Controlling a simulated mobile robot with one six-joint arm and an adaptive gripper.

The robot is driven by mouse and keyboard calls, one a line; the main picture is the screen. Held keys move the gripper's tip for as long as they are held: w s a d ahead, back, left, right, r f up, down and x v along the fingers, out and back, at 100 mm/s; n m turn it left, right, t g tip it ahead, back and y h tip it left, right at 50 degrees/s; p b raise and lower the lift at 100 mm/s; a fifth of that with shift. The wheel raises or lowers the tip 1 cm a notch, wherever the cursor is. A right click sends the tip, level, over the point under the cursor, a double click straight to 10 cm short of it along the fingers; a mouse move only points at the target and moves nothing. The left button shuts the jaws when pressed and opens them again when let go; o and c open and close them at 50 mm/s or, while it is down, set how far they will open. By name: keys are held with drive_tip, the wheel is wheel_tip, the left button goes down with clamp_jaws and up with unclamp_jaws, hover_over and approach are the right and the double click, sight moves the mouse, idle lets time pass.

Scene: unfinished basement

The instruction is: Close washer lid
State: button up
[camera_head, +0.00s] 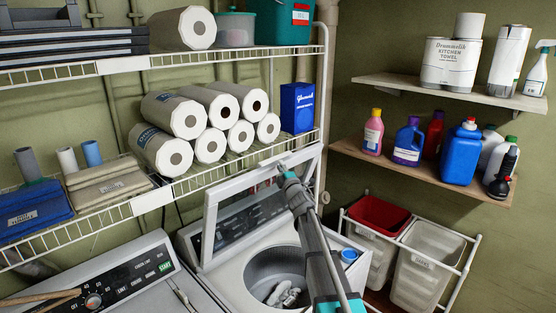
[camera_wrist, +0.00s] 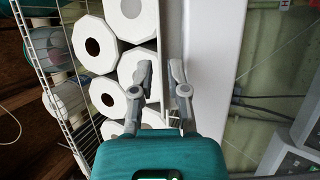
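The washer (camera_head: 213,274) is a white top-loader at the lower middle of the head view. Its white-framed lid (camera_head: 211,232) with a dark window stands raised, near the lower wire shelf. The round drum is uncovered, with pale cloth (camera_head: 285,295) inside. My gripper (camera_head: 283,170) is at the lid's upper right edge; contact cannot be told. In the wrist view my gripper (camera_wrist: 164,72) has its two fingers apart, with a gap between them. A long white panel, likely the lid (camera_wrist: 213,60), lies just right of the fingers. My arm hides part of the washer's right side.
A wire shelf (camera_head: 150,203) with paper rolls (camera_head: 209,145) and a blue box (camera_head: 297,108) runs close behind the lid. A blue cap (camera_head: 349,255) is at the washer's right. A second machine (camera_head: 110,275) stands left; a rack of bins (camera_head: 425,262) and shelves of bottles are right.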

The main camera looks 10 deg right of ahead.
drive_tip(key=shift+p+x, duration=0.3)
drive_tip(key=shift+x, duration=1.35)
clamp_jaws()
